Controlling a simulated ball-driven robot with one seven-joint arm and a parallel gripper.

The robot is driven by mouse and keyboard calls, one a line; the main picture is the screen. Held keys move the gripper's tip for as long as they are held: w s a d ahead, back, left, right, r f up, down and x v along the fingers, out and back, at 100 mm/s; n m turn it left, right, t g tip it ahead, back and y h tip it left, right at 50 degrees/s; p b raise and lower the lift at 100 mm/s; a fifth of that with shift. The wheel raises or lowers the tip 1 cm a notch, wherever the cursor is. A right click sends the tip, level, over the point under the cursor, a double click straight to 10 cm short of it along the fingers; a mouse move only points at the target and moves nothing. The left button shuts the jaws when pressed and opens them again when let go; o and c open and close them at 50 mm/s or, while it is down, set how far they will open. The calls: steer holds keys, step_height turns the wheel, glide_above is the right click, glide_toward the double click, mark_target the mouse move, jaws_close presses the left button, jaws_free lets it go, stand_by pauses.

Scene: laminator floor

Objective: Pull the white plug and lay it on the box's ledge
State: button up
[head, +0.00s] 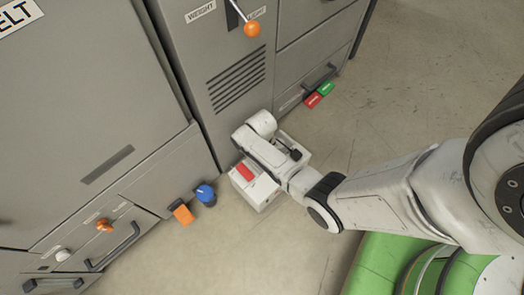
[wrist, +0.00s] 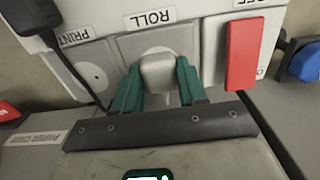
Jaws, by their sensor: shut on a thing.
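The white plug (wrist: 158,73) is between my gripper's two green fingers (wrist: 158,88) in the wrist view, and the fingers are shut on it. It is at the socket plate under the ROLL label on the box (wrist: 210,45). I cannot tell whether it is fully seated, as its far end is hidden. In the head view the pale box (head: 257,192) stands on the floor against the cabinet, with my wrist over its far side. The plug and fingers are hidden there. I cannot make out the box's ledge clearly.
A red switch (wrist: 243,53) is right of the plug. Left is a PRINT plate (wrist: 92,74) with a black cable (wrist: 80,72) passing it. Open floor (head: 400,110) is at right.

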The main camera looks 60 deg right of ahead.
jaws_close()
steer(key=shift+r, duration=0.1)
steer(key=shift+r+p, duration=2.9)
steer(key=shift+p, duration=0.15)
